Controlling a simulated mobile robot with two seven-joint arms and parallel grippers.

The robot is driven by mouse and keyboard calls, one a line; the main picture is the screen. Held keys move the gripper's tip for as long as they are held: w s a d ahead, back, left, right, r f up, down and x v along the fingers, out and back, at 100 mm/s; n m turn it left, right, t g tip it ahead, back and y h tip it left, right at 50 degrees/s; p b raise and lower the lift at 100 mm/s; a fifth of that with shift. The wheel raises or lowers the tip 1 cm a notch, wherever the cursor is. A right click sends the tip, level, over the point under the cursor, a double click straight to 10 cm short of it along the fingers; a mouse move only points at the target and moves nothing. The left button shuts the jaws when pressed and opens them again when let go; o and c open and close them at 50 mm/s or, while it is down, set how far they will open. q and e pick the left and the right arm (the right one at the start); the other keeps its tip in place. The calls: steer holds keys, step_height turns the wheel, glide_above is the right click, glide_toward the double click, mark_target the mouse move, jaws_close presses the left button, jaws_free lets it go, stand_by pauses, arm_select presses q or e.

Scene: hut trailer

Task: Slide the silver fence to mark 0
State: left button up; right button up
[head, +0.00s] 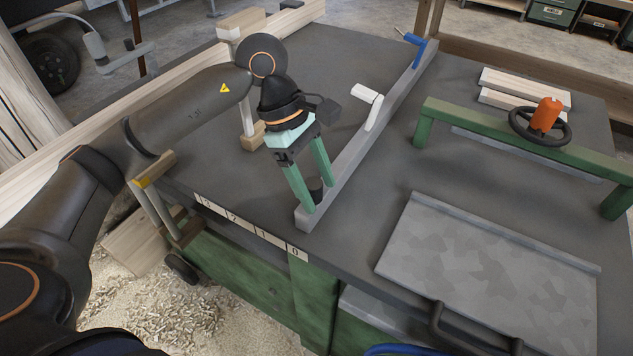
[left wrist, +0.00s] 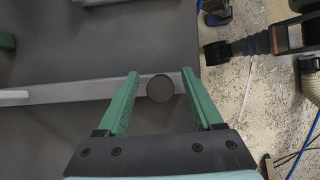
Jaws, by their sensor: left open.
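The silver fence (head: 345,165) is a long grey bar running diagonally across the dark table. Its near end lies just behind the number strip (head: 263,236), close to mark 0 (head: 295,251). A dark round knob (head: 316,188) sits near that end; the knob also shows in the left wrist view (left wrist: 160,88), with the fence (left wrist: 60,93) running left from it. My left gripper (head: 317,197) is open, its green fingers on either side of the knob. In the left wrist view (left wrist: 163,82) gaps show between knob and both fingers. My right gripper is not seen.
A white lever (head: 370,105) and a blue handle (head: 413,47) stand along the fence. A green beam (head: 470,122) with an orange-topped black wheel (head: 541,126) and a grey sheet (head: 485,265) are right of it. Table left of the fence is mostly bare.

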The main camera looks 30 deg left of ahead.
arm_select(q)
steer(key=p+v, duration=0.1)
steer(key=v, duration=1.1)
steer(key=shift+r, duration=0.3)
